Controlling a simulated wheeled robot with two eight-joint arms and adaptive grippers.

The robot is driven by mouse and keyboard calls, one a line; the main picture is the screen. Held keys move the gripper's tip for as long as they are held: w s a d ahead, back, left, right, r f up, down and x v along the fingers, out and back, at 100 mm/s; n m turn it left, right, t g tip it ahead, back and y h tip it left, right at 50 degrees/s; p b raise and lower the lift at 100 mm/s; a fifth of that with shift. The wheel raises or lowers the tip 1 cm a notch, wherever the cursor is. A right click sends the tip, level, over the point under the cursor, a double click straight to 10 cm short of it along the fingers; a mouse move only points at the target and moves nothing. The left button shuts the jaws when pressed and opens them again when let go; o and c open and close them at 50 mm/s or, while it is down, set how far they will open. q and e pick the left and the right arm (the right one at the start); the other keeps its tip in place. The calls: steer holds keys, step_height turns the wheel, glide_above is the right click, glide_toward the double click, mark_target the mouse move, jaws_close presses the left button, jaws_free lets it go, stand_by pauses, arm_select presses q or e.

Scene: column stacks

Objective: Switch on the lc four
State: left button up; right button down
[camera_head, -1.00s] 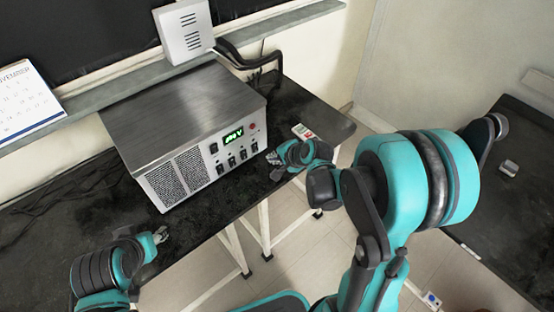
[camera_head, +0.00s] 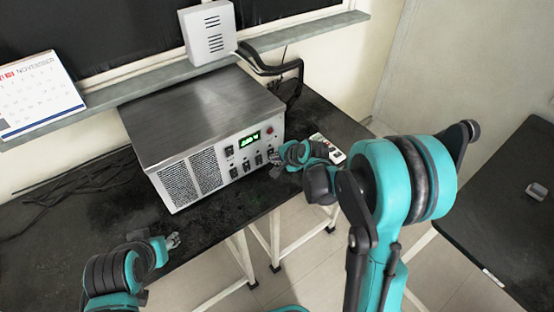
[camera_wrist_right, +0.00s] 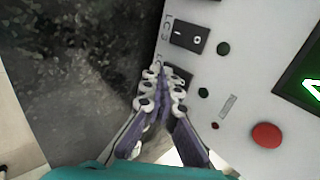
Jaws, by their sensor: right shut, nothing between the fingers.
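The grey metal power unit (camera_head: 195,115) stands on the black table, with a green lit display and a row of black rocker switches on its front. In the right wrist view the LC 3 switch (camera_wrist_right: 188,37) is in plain sight. The LC 4 switch (camera_wrist_right: 181,76) below it is partly hidden behind my fingers. My right gripper (camera_head: 274,168) is shut and empty, at the panel's right end. Its fingertips also show in the right wrist view (camera_wrist_right: 160,75), over or beside LC 4; contact cannot be told. My left gripper (camera_head: 173,240) is away from the unit, its fingers too small to judge.
A red round button (camera_wrist_right: 266,135) and small dark knobs share the panel. A white and red item (camera_head: 328,148) lies behind my right wrist. A calendar (camera_head: 38,95) and white box (camera_head: 209,32) stand at the ledge. Another black table (camera_head: 500,200) is at right.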

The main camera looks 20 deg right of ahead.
steer(key=shift+w, duration=0.15)
steer(key=shift+r+p, duration=0.65)
steer(key=shift+r, duration=0.1)
arm_select(q)
steer(key=shift+r, duration=0.45)
